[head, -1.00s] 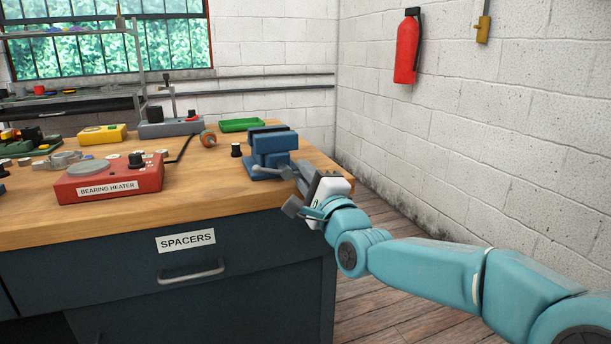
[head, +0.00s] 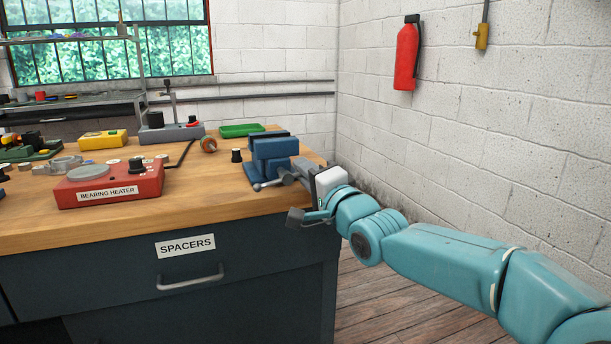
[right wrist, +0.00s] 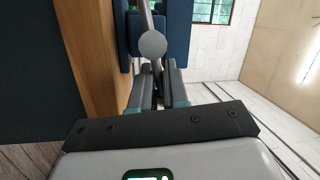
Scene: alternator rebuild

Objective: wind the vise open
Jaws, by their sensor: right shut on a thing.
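The blue vise (head: 272,156) stands at the right front corner of the wooden bench. Its grey handle bar (head: 270,183) slants across the front, with the ball at its left end low. My right gripper (head: 294,176) reaches the vise from the right and is shut at the handle's screw end. The right wrist view shows the two fingers (right wrist: 157,85) close together, with the handle's round end (right wrist: 152,45) just beyond them. The exact contact is partly hidden by the fingers. My left gripper is not in view.
The bench top (head: 200,205) is bare in front of the vise. A red bearing heater (head: 110,186) sits to the left, with a small black knob (head: 236,155) nearer the vise. A green tray (head: 242,130) lies behind. A white block wall (head: 470,130) stands at right.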

